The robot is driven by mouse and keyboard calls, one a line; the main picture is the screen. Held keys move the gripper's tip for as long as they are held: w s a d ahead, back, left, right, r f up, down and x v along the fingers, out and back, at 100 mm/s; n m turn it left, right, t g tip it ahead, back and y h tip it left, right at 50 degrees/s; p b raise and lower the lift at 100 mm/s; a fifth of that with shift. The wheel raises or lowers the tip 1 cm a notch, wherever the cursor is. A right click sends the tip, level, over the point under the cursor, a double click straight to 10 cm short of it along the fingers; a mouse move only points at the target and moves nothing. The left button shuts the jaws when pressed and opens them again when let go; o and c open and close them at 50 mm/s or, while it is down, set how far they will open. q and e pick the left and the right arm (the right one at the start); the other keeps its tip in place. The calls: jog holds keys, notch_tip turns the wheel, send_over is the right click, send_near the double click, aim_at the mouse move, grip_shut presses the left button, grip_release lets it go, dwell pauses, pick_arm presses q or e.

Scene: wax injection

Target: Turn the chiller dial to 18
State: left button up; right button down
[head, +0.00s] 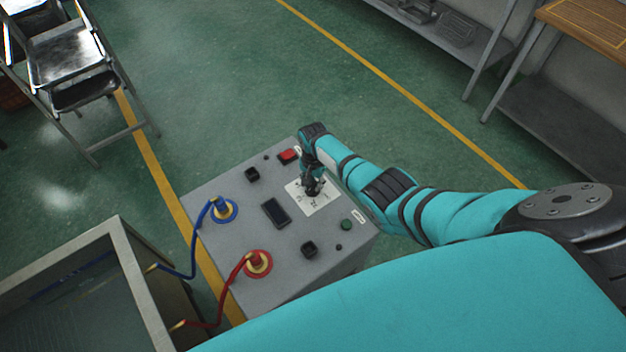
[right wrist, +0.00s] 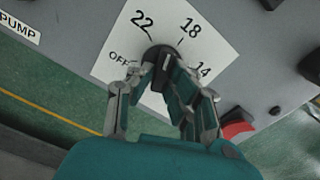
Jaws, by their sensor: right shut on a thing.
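The chiller dial (right wrist: 158,53) is a black knob on a white plate marked OFF, 22, 18 and 14, in the right wrist view. The white dial plate (head: 327,203) also shows on top of the grey chiller box (head: 240,190) in the head view. My right gripper (head: 313,189) reaches down onto the dial from above. In the right wrist view the fingers of the right gripper (right wrist: 165,75) are shut on the knob from both sides. The fingers cover part of the knob, so I cannot tell its exact setting. My left gripper is out of view.
A red switch (head: 288,156) and a green button (head: 347,224) sit near the dial. A blue hose (head: 197,240) and a red hose (head: 232,285) run from the chiller to an open tank (head: 135,280) at left. A metal stand (head: 70,60) is at upper left.

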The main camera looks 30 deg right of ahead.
aim_at(314, 185)
jog(key=shift+d+m+p, duration=0.1)
jog(key=shift+m+p, duration=0.35)
jog(key=shift+m, duration=1.45)
jog(key=c, duration=1.3)
grip_release()
jog(key=shift+s, duration=0.1)
jog(key=shift+r, duration=0.1)
notch_tip(314, 185, up, 12)
jog(key=shift+f, duration=0.1)
